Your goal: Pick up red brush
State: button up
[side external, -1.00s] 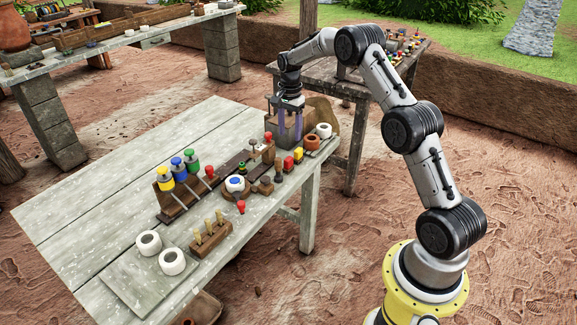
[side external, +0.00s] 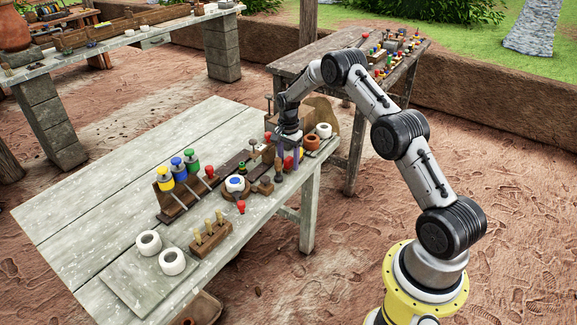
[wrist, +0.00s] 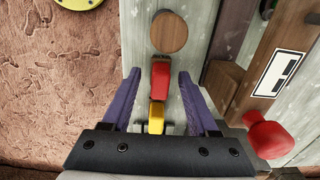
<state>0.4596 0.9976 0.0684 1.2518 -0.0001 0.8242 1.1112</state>
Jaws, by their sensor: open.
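A red block-like piece (wrist: 160,80), likely the red brush, lies on the grey table top between my fingers in the wrist view. A yellow piece (wrist: 156,117) is in line with it, nearer the palm. In the side view the red piece (side external: 288,163) is partly covered by my gripper (side external: 288,156), which is low over the table's right edge. In the wrist view the purple fingers of my gripper (wrist: 159,74) are spread, with gaps on both sides of the red piece. The piece's lower parts are hard to make out.
A round brown piece (wrist: 169,32) sits just beyond the red piece. A red knob (wrist: 268,138) is right of my fingers. Blue, yellow and green-topped tools stand in a wooden rack (side external: 172,198). The table's left part is clear.

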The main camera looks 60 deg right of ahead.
aim_at(288, 158)
grip_shut()
jog(key=shift+r, duration=0.1)
dwell(0.4)
jog(key=shift+r, duration=0.4)
notch_tip(288, 158, up, 2)
jog(key=shift+r, duration=0.15)
jog(key=s+a+r, duration=0.6)
jog(key=s+r, duration=0.3)
jog(key=s, duration=0.3)
jog(key=shift+s+r, duration=0.3)
jog(key=shift+r, duration=0.1)
jog(key=shift+a, duration=0.1)
